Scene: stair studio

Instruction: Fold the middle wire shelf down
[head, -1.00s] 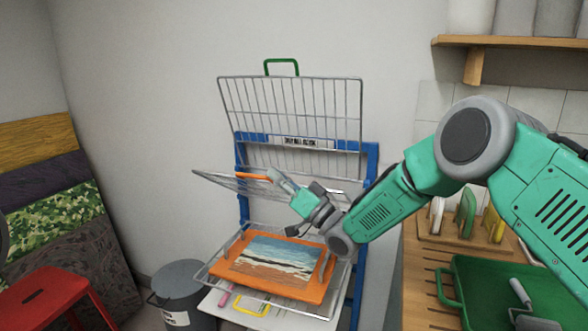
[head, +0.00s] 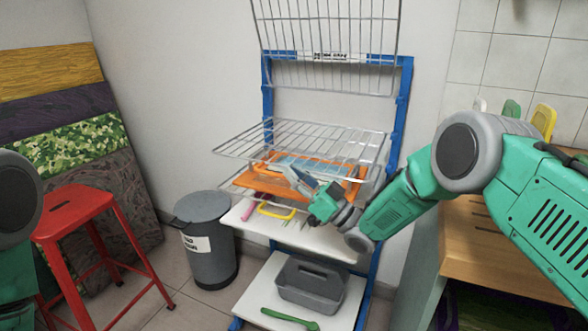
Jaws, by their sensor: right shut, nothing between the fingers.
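The middle wire shelf (head: 293,137) sticks out from the blue rack frame (head: 403,110) and looks roughly level, above an orange-framed picture (head: 247,181). The upper wire shelf (head: 325,42) stands folded up against the wall. My right gripper (head: 293,174) is shut and empty, close to the front of the middle shelf and in front of the picture. Whether its fingers touch the shelf wires I cannot tell. My left gripper is out of view; only a dark part of my left arm shows at the left edge.
A white shelf (head: 320,240) and a lower one with a grey caddy (head: 309,285) and green brush (head: 288,319) lie below. A grey bin (head: 209,245) and red stool (head: 76,205) stand left. A wooden counter (head: 475,238) is close on the right.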

